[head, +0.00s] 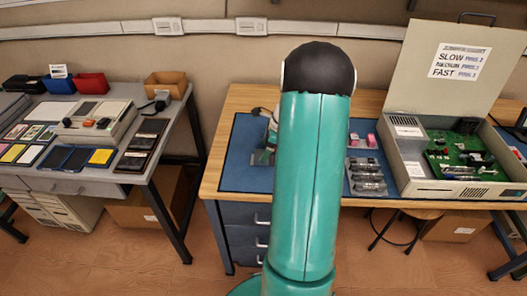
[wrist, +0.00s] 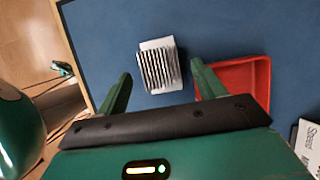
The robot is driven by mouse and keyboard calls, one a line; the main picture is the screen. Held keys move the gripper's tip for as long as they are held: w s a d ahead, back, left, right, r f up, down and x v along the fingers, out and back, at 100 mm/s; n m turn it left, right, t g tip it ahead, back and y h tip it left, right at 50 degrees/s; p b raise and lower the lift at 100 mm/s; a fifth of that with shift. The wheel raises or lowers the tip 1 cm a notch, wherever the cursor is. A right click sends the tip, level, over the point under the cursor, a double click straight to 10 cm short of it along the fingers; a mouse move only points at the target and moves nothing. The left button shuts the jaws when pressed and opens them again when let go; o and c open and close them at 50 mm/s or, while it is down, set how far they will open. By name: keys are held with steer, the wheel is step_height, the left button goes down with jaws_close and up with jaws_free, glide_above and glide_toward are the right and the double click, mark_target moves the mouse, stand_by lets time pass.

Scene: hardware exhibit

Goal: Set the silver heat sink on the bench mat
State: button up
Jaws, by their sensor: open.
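The silver heat sink (wrist: 158,65), a finned block, is on the blue bench mat (wrist: 100,40) in the wrist view. It shows no tilt that I can make out. My gripper (wrist: 161,70) is open, with one green finger to the left of the heat sink and one to the right. Gaps show between the fingers and the block; how high the fingertips are above the mat I cannot tell. In the head view the mat (head: 236,172) covers part of the wooden bench, and my arm hides the heat sink.
A red tray (wrist: 244,88) lies right of the heat sink, close to my right finger. A white printed item (wrist: 308,145) is at the lower right. On the bench stand a grey parts tray (head: 368,188) and an open case with a circuit board (head: 460,155). Mat left of the heat sink is clear.

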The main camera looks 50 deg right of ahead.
steer(key=v, duration=1)
steer(key=w+a+r+n, duration=0.3)
steer(key=a+r+n, duration=0.25)
steer(key=a, duration=0.45)
steer(key=s+a+r+n+h, duration=0.1)
steer(key=s+a+r+n, duration=0.15)
steer(key=a+n, duration=0.35)
steer(key=s+a+r+n+h, duration=0.1)
steer(key=a+r+n, duration=0.25)
steer(key=a, duration=0.55)
steer(key=s+a+r+n, duration=0.2)
steer(key=a+r+n, duration=0.15)
steer(key=a, duration=0.35)
steer(key=s+a+n+t, duration=0.2)
steer(key=s+a+n, duration=0.5)
steer(key=a+n, duration=0.1)
steer(key=shift+s+a+f+n+h, duration=0.15)
steer(key=shift+s+a+n+h, duration=0.2)
steer(key=shift+n, duration=0.5)
steer(key=shift+w+d, duration=0.1)
steer(key=c, duration=0.7)
steer(key=shift+d, duration=0.2)
